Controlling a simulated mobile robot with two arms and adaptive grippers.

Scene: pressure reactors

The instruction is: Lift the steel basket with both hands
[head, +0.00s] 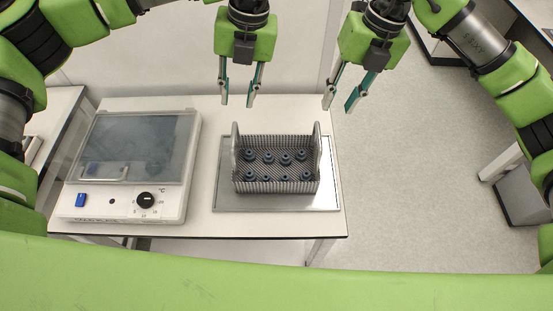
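The steel basket (277,186) stands upright on a shiny metal tray (327,198) on the right part of the white table. It has ribbed walls, a raised end plate on its left and right sides, and several dark blue-grey reactors inside. My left gripper (237,103) is open and empty, above and behind the basket's left side. My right gripper (338,107) is open and empty, above and behind the basket's right end, slightly tilted. Neither gripper touches the basket.
A white heating device (120,207) with a grey see-through lid, a black dial and a blue switch stands left of the tray. The table (205,103) ends just right of the tray. Another bench (62,105) is at the far left. Grey floor lies open on the right.

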